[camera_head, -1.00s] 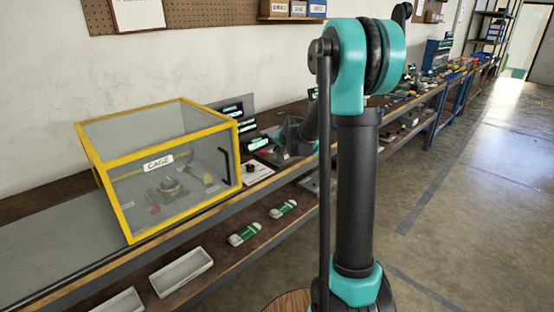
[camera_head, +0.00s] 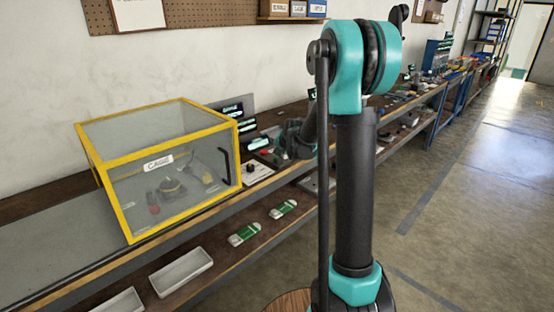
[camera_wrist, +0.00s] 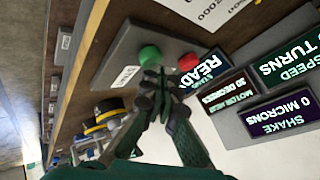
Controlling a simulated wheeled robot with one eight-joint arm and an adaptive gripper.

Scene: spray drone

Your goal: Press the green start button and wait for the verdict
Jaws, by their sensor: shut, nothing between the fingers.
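The green button (camera_wrist: 149,54) is a round dome on a grey control box (camera_wrist: 128,45) in the wrist view. A red button (camera_wrist: 188,61) sits to its right on the same box. My gripper (camera_wrist: 154,75) is shut and empty, with its fingertips right at the lower edge of the green button. I cannot tell whether they touch it. A lit sign beside the box reads READY (camera_wrist: 207,68). In the head view the yellow-framed cage (camera_head: 128,157) stands closed on the bench, with a small device (camera_head: 172,188) behind its clear front. My upper arm hides part of the bench there.
Other displays (camera_wrist: 283,115) show speed 0, shake 0 microns and 30 degrees. A bench shelf below holds green-and-white packs (camera_head: 244,234) and a grey tray (camera_head: 182,272). A yellow-and-black object (camera_wrist: 104,116) lies near my gripper. The floor at right is clear.

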